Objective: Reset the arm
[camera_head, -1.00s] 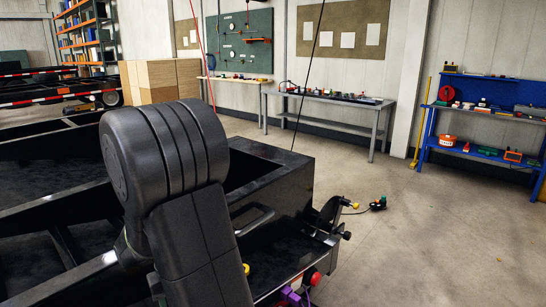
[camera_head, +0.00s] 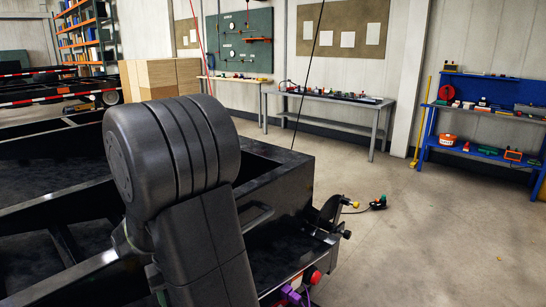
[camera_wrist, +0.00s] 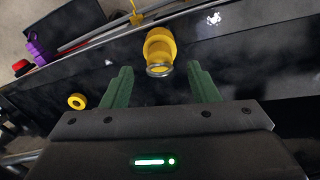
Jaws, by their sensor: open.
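My gripper (camera_wrist: 160,88) shows in the wrist view with two green fingers spread apart. It is open and nothing is between the fingers. A yellow fitting (camera_wrist: 159,50) with a metal rim sits just beyond the fingertips, on the dark trailer frame (camera_wrist: 233,55). In the head view my arm (camera_head: 175,160) stands large in front of the trailer frame (camera_head: 283,190), and my gripper is out of sight there.
A yellow ring (camera_wrist: 77,101), a purple part (camera_wrist: 37,46) and a red part (camera_wrist: 21,67) are at the left of the wrist view. A grey bench (camera_head: 330,98) and a blue workbench (camera_head: 485,112) stand behind. The floor at right is clear.

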